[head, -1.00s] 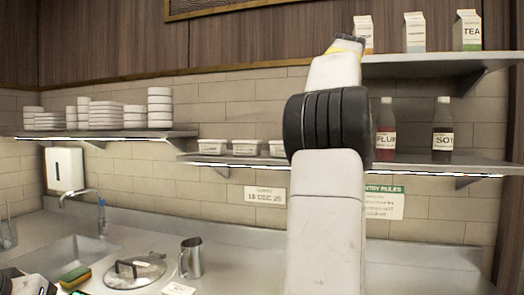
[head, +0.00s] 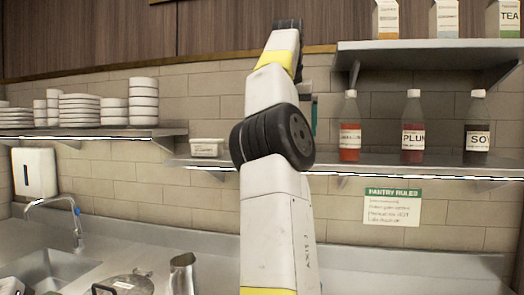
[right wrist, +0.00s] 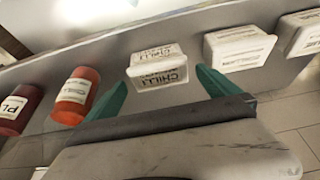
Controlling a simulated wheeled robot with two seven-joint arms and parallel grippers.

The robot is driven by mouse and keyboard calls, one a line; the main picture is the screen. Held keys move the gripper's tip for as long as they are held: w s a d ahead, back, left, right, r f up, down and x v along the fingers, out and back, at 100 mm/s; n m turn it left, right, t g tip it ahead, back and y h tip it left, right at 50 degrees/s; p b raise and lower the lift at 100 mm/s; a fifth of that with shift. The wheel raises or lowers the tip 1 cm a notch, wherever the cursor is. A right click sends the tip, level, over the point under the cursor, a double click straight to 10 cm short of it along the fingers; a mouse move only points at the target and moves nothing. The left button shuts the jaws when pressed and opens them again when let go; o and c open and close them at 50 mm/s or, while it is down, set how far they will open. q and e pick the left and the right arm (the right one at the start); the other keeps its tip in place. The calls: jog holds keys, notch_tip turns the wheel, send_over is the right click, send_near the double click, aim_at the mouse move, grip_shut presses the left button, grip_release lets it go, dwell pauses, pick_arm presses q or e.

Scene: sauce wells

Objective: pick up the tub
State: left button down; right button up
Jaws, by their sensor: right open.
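White lidded tubs stand in a row on the lower shelf. In the right wrist view a tub labelled CHILLI (right wrist: 158,67) lies ahead of my open right gripper (right wrist: 160,82), between the lines of its two green fingers. No contact shows. A second tub (right wrist: 240,48) and a third tub (right wrist: 302,32) stand to its right. In the head view one tub (head: 207,148) shows left of my right arm; the arm hides the others and most of the gripper. A green finger (head: 314,116) shows past the arm. My left gripper is not visible.
An orange-red bottle (head: 350,142), a plum bottle (head: 413,143) and a soy bottle (head: 477,143) stand right of the arm on the lower shelf (head: 390,170). An upper shelf (head: 430,45) with cartons hangs above them. Stacked plates (head: 86,110) stand at left.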

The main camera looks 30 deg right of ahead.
jog(key=shift+x, duration=3.55)
jog(key=shift+s+d, duration=0.1)
jog(key=shift+s, duration=0.05)
jog(key=c, duration=1.5)
jog(key=shift+o, duration=0.2)
jog(key=shift+r, duration=0.1)
